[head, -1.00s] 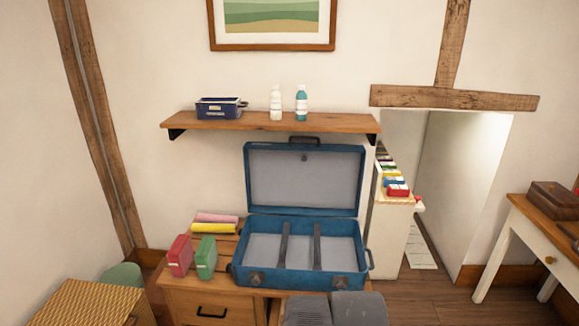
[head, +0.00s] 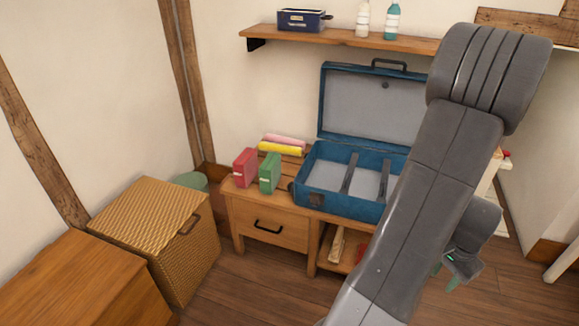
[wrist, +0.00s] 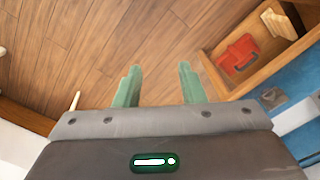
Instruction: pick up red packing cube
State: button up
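The red packing cube (head: 245,167) stands upright on the left end of the wooden bench top, left of a green packing cube (head: 270,172). My gripper (wrist: 160,72) shows in the wrist view with its two green fingers apart and bare floor between them. In the head view my gripper (head: 450,276) hangs low at the right, partly behind my arm, well away from the red packing cube. The red packing cube does not show in the wrist view.
An open blue suitcase (head: 322,200) stands right of the cubes. Pink and yellow rolls (head: 281,148) lie behind them. A wicker hamper (head: 150,215) stands to the left. A red item (wrist: 237,55) lies on the bench's lower shelf. Floor in front is clear.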

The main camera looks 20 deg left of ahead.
aim_at(245, 168)
jog(key=i+j+u, duration=0.2)
jog(key=u, duration=0.25)
jog(key=i+j+u, duration=0.25)
jog(key=u, duration=0.2)
jog(key=i+j+u, duration=0.1)
jog(key=i+u, duration=0.15)
jog(key=u, duration=0.2)
jog(key=i+l+u, duration=0.2)
jog(key=i, duration=0.95)
jog(key=i+j, duration=0.05)
jog(key=j, duration=0.05)
